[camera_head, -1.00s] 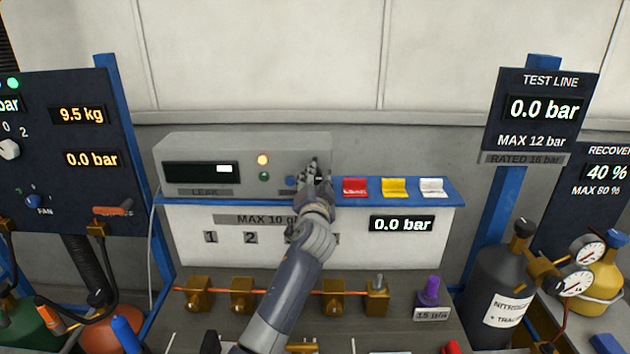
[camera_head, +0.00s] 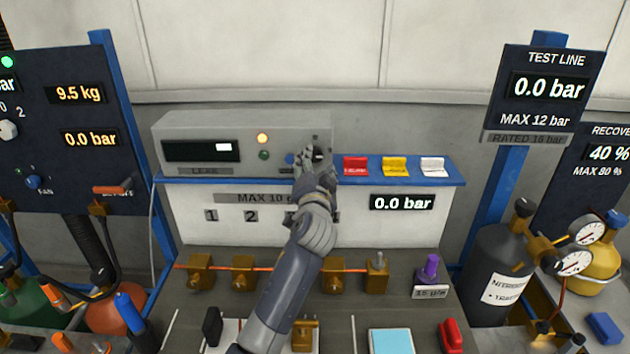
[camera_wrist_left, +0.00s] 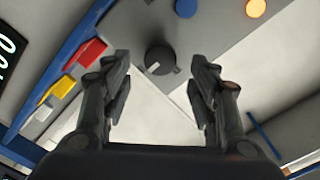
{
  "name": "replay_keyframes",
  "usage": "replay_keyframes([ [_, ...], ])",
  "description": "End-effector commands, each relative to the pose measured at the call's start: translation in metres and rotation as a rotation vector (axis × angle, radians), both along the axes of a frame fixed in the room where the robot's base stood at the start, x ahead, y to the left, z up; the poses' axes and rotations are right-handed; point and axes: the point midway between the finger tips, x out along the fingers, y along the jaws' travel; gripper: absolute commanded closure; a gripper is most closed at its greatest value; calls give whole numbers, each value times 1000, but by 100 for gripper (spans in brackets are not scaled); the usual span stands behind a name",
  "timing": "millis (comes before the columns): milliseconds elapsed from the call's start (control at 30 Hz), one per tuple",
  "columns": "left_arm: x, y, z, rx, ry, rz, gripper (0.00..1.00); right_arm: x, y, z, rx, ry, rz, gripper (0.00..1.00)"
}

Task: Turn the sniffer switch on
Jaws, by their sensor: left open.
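The grey leak-detector box (camera_head: 240,125) stands on the blue shelf at the back. Its front has a dark display, a lit orange lamp (camera_head: 262,139), a green button, a blue button and a black rotary knob (camera_head: 318,154). In the left wrist view the knob (camera_wrist_left: 160,58) shows a pale pointer mark, with the blue button (camera_wrist_left: 186,8) and orange lamp (camera_wrist_left: 255,8) near the top edge. My left gripper (camera_head: 310,165) is open in front of the knob. In the wrist view its fingers (camera_wrist_left: 160,75) are apart, either side of the knob and seemingly not touching it. My right gripper is not in view.
Red (camera_head: 356,166), yellow (camera_head: 395,167) and white (camera_head: 433,167) flip covers sit on the shelf right of the box. Brass valves (camera_head: 243,272) and a purple-capped fitting (camera_head: 430,268) stand below. A black nitrogen cylinder (camera_head: 500,270) stands at right.

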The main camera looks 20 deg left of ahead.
Motion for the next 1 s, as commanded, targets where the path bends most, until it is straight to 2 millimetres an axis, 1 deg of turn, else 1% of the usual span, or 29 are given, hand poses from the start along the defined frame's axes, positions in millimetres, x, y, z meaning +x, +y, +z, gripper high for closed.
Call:
replay_keyframes([
  [33,-10,-3,-1,-2,1,-1,46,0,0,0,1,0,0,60],
  [200,-39,-11,0,-1,-1,-1,46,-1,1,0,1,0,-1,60],
  [400,-64,-19,0,0,-1,-1,46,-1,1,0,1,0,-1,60],
  [600,-73,-21,1,2,-2,0,46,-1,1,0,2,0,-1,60],
  [867,-74,-21,1,2,-2,0,46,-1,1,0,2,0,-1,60],
  [967,-77,-19,-7,-11,14,2,46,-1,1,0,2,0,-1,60],
  [1000,-81,-16,-16,-26,33,7,46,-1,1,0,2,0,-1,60],
])
